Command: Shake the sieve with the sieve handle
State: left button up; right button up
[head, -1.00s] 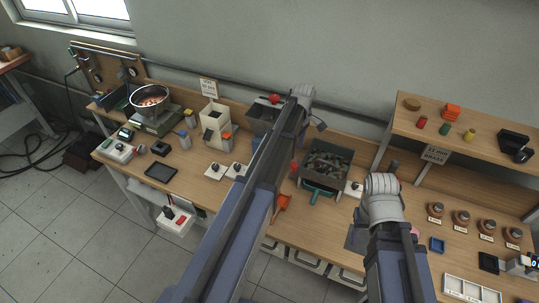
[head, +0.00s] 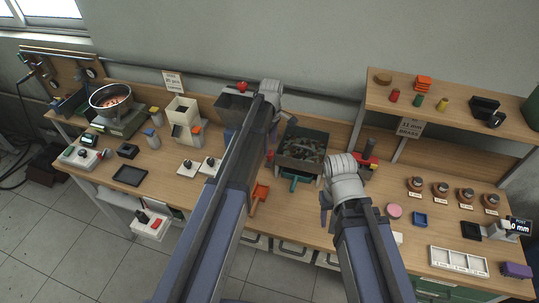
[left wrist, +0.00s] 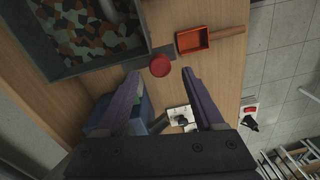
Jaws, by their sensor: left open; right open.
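The sieve (head: 303,147) is a dark green open box of mottled chunks in the middle of the workbench. Its teal handle (head: 293,184) sticks out at the front. In the left wrist view, the sieve (left wrist: 70,69) fills the top left corner; the handle is not visible there. My left gripper (left wrist: 159,74) is open and empty, with a red round knob (left wrist: 160,66) seen between its fingertips. In the head view it is mostly hidden behind my left arm, left of the sieve. My right gripper (head: 326,207) is open, to the right of the handle and apart from it.
An orange scoop (head: 259,195) lies left of the handle. A red and black device (head: 367,162) stands right of the sieve. White switch boxes (head: 190,167) sit further left. A raised shelf (head: 450,119) spans the back right. The bench's front edge is close to the handle.

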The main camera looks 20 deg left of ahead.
aim_at(270, 152)
pick_arm(q)
notch_tip(270, 152, down, 3)
jog(key=shift+f+b, duration=0.15)
jog(key=shift+b, duration=1)
grip_shut()
dwell(0.5)
